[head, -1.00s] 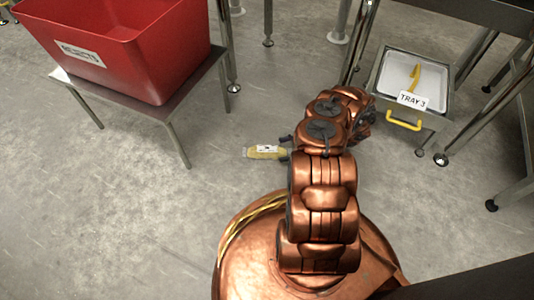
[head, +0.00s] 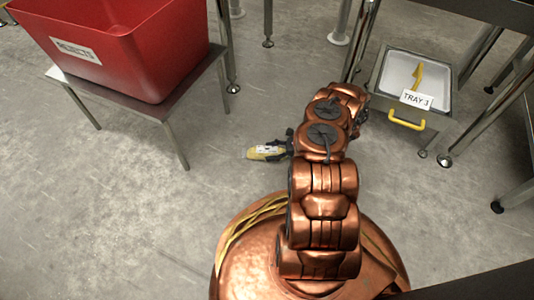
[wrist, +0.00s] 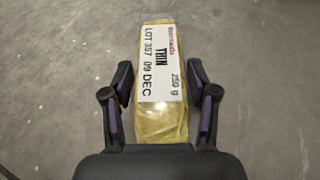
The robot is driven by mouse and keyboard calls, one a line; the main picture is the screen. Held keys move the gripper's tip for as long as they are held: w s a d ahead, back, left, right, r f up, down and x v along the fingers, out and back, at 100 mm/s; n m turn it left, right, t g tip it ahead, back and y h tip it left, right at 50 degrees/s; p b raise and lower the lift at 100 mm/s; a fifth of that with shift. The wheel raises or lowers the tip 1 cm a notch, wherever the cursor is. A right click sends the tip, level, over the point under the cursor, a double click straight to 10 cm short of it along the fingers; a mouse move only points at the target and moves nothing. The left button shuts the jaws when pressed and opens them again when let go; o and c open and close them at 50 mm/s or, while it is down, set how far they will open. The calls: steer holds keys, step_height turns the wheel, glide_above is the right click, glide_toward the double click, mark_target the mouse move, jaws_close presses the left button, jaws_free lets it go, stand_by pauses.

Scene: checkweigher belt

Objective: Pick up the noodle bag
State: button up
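The noodle bag (head: 262,153) is a yellow, see-through pack lying on the grey floor, left of my arm in the head view. In the wrist view the bag (wrist: 160,75) points away from me, with a white label reading "THIN", "250 g" and "LOT 397 09 DEC". My gripper (wrist: 160,90) is open, with one dark finger on each side of the bag's near part. A narrow gap shows between each fingertip and the bag. In the head view my gripper (head: 286,142) is at the bag's right end, partly hidden by my arm.
A red bin (head: 130,50) stands on a low metal table (head: 190,85) at the upper left. A tray (head: 445,98) marked "TRAY 3", with a yellow handle, sits at the upper right among metal legs. The floor around the bag is clear.

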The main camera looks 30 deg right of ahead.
steer(key=c, duration=0.8)
steer(key=shift+r, duration=0.1)
